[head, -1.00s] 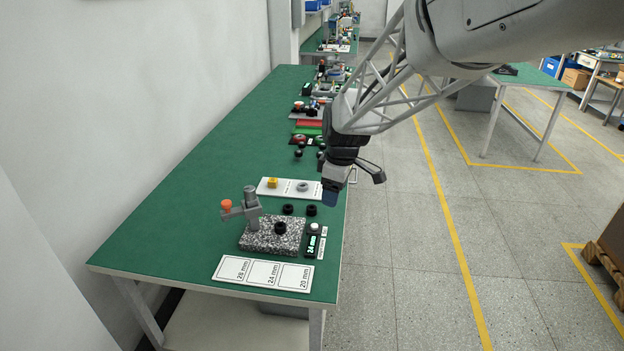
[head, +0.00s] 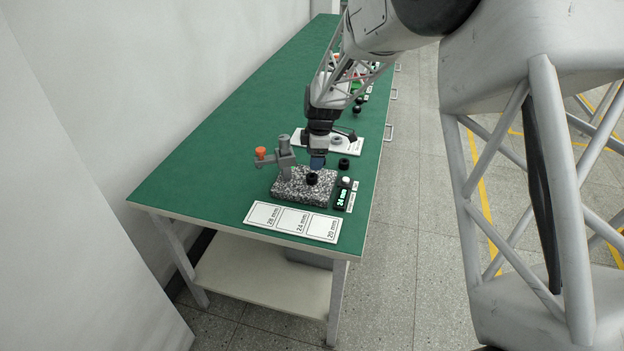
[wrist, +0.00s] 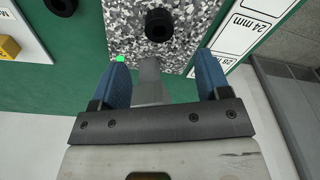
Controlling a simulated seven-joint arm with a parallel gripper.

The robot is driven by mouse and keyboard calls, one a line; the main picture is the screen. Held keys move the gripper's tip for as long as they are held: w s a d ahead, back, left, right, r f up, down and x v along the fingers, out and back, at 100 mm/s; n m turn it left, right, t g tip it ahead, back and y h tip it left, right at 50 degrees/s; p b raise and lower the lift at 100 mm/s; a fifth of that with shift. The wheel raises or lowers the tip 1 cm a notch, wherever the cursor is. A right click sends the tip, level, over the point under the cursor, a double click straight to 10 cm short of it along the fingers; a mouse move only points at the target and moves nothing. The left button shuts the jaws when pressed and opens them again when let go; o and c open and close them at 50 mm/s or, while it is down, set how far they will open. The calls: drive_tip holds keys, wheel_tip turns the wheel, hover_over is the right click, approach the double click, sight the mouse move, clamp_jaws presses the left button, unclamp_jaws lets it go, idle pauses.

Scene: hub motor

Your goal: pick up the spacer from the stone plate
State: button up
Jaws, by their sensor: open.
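The spacer (head: 312,178), a short black ring, sits on the speckled stone plate (head: 290,192). In the wrist view the spacer (wrist: 159,25) shows its dark centre hole, on the bare speckled plate (wrist: 122,28), ahead of the fingertips. My gripper (head: 318,162) is above the plate, just behind and over the spacer in the head view. Its two blue fingers (wrist: 162,66) are spread apart with no spacer between them. A grey post, apparently of the gauge stand (head: 285,155), shows between the fingers in the wrist view.
Cards marked 28, 24 and 20 mm (head: 293,222) lie in front of the plate. A display (head: 341,197) reading 24 mm stands at its right. Another black ring (head: 343,164) lies behind it. The stand has an orange knob (head: 260,152). The green table (head: 190,175) is clear at left.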

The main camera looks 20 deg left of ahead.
sight(312, 176)
drive_tip(key=shift+s+a+f, duration=0.1)
drive_tip(key=shift+f, duration=1.2)
drive_tip(key=shift+a+f, duration=0.15)
drive_tip(key=shift+f, duration=1.15)
drive_tip(key=shift+a+f, duration=0.1)
drive_tip(key=shift+f, duration=1.15)
drive_tip(key=shift+c, duration=0.2)
drive_tip(key=c, duration=1.1)
drive_tip(key=shift+o, duration=0.2)
